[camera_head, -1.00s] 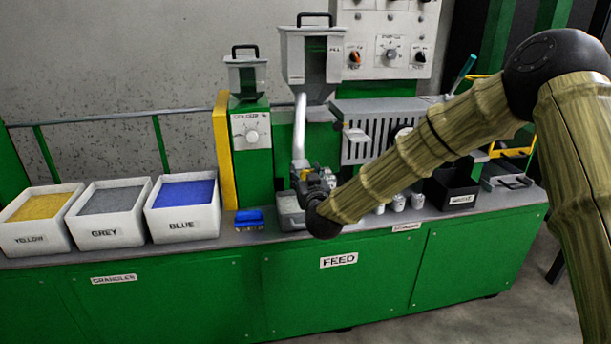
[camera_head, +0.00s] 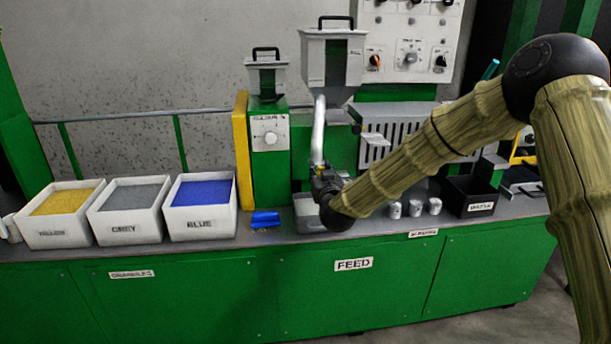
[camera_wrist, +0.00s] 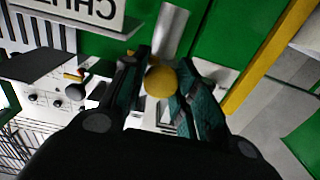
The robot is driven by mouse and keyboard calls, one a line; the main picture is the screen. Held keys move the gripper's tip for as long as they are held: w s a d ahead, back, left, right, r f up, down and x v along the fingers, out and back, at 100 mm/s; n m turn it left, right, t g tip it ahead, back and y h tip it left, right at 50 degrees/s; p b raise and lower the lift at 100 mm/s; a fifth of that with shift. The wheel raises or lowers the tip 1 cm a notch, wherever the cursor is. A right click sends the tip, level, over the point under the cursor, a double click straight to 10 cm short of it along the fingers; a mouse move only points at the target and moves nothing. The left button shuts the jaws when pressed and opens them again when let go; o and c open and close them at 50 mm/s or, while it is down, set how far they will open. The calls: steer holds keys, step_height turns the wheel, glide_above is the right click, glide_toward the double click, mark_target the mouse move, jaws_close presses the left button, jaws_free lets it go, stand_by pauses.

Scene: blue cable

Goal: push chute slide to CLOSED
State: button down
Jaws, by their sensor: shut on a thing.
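The chute (camera_head: 319,130) is a pale metal tube running down from the hopper on the green machine. In the wrist view its tube (camera_wrist: 172,30) shows just beyond a round yellow knob (camera_wrist: 160,83), which I take to be the slide's handle. My gripper (camera_wrist: 165,72) has its dark fingers on either side of this knob, shut on it. In the head view my gripper (camera_head: 321,172) is at the chute's lower end, above a grey container (camera_head: 305,212). The slide's position and any CLOSED mark cannot be made out.
Trays of yellow (camera_head: 66,203), grey (camera_head: 129,198) and blue granules (camera_head: 202,193) stand at left. A blue scoop-like object (camera_head: 265,219) lies by the container. White cups (camera_head: 415,208) and a black bin (camera_head: 470,195) are at right. A plate marked CHUTE (camera_wrist: 80,10) is near the fingers.

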steer(key=shift+w+r, duration=0.1)
steer(key=shift+r, duration=0.05)
steer(key=c, duration=1.1)
jaws_free()
steer(key=shift+w, duration=0.1)
steer(key=s, duration=0.4)
steer(key=s+d, duration=0.1)
steer(key=s, duration=0.3)
steer(key=s+d, duration=0.1)
steer(key=s, duration=0.3)
steer(key=shift+d, duration=0.2)
